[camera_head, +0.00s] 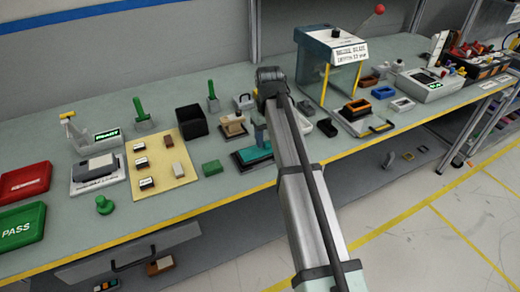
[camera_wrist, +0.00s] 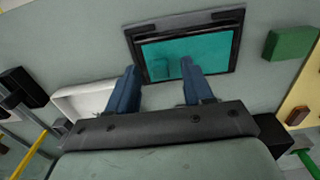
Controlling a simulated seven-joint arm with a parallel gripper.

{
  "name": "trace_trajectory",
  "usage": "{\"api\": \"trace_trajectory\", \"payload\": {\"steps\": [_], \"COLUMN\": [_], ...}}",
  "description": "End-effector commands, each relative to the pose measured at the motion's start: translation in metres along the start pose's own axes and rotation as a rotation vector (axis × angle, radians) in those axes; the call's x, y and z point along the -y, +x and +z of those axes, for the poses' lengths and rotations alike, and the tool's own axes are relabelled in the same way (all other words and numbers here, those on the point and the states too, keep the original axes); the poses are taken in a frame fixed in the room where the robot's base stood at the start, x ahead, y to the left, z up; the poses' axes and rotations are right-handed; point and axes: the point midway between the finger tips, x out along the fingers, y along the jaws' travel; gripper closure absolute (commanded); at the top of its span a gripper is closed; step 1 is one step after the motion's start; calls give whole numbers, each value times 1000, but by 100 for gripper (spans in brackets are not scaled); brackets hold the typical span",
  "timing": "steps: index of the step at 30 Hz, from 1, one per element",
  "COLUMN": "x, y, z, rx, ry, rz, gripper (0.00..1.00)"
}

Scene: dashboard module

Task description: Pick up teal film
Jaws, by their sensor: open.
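The teal film (camera_wrist: 205,48) lies flat in a dark rectangular frame (camera_wrist: 236,52) on the bench. A small teal raised tab or shape (camera_wrist: 159,68) shows on its left part in the wrist view. In the head view the teal film (camera_head: 253,152) is partly hidden behind my gripper and arm. My gripper (camera_wrist: 160,69) is open, its two blue fingers apart at the film's near edge in the wrist view, with nothing seen held between them. In the head view my gripper (camera_head: 261,136) is above the right part of the film. The exact height gap cannot be told.
A green block (camera_head: 211,168) sits left of the frame, and a yellow board with small blocks (camera_head: 182,184) lies farther left. A black bin (camera_head: 191,121) stands behind. A white tray (camera_wrist: 88,99) is close to my left finger in the wrist view. A clear-sided box (camera_head: 331,62) stands right of my arm.

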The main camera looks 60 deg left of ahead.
Motion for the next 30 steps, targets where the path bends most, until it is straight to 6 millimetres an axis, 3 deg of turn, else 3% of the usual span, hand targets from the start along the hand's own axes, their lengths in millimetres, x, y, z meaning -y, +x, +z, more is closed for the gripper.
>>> {"api": "trace_trajectory", "payload": {"steps": [4, 11, 27, 30], "x": [0, 0, 0, 0], "y": [17, 19, 19, 19], "z": [0, 0, 0, 0], "rx": [0, -1, -1, -1], "ry": [0, 0, 0, 0], "rz": [0, 0, 0, 0], "gripper": [49, 49, 99, 100]}}
